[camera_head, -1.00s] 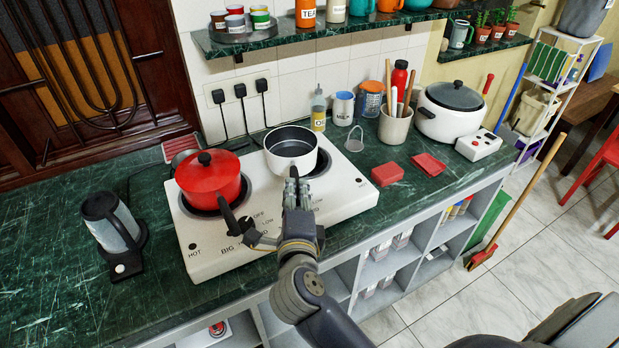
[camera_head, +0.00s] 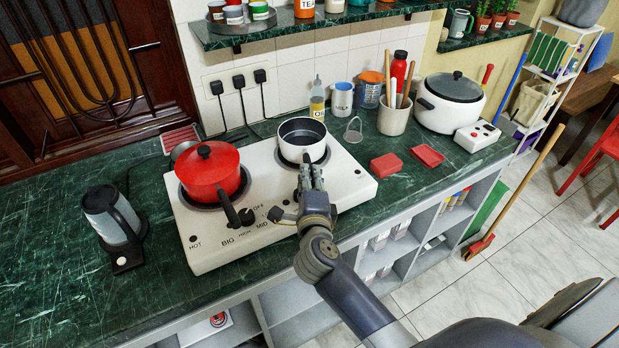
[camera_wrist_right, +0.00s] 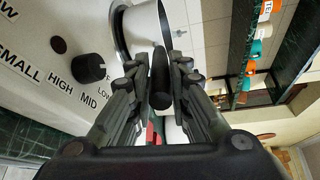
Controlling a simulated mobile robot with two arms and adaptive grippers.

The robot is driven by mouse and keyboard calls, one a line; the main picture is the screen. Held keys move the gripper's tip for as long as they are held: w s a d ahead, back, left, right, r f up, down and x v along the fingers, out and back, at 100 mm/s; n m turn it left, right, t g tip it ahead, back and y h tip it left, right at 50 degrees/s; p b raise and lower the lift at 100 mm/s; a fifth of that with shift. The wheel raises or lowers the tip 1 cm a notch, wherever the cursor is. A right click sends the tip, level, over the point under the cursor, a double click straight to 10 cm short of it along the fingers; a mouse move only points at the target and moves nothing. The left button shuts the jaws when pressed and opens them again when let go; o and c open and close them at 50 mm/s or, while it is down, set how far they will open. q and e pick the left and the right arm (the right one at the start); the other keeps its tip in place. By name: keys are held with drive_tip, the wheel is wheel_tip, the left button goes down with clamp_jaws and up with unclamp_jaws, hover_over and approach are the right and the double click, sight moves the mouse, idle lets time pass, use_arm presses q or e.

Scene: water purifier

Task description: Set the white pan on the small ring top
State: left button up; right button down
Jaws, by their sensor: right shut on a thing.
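The white pan (camera_head: 303,141) with a dark inside is over the small ring at the right of the white two-ring stove (camera_head: 204,254). In the right wrist view, the pan (camera_wrist_right: 143,27) is at or just above the ring (camera_wrist_right: 118,30); I cannot tell whether it rests fully. My right gripper (camera_head: 308,172) is shut on the pan's dark handle, which shows between the fingers in the right wrist view (camera_wrist_right: 161,75). A red lidded pot (camera_head: 212,175) stands on the big ring. My left gripper is not in view.
A grey kettle (camera_head: 110,214) stands left of the stove. Behind and right are an oil bottle (camera_head: 317,100), a milk mug (camera_head: 342,98), a utensil holder (camera_head: 393,118) and a white cooker (camera_head: 449,105). Red dishes (camera_head: 386,166) lie right of the stove. A shelf (camera_head: 320,22) hangs above.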

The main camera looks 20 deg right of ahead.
drive_tip(key=c, duration=1.9)
unclamp_jaws()
drive_tip(key=shift+f, duration=0.1)
drive_tip(key=o, duration=0.4)
drive_tip(key=shift+s+a, duration=0.2)
drive_tip(key=shift+s, duration=0.15)
drive_tip(key=v, duration=0.5)
drive_tip(key=b+v, duration=0.1)
drive_tip(key=v, duration=0.5)
drive_tip(key=shift+s+r+b, duration=0.15)
drive_tip(key=shift+r+b, duration=0.1)
drive_tip(key=shift+b, duration=0.05)
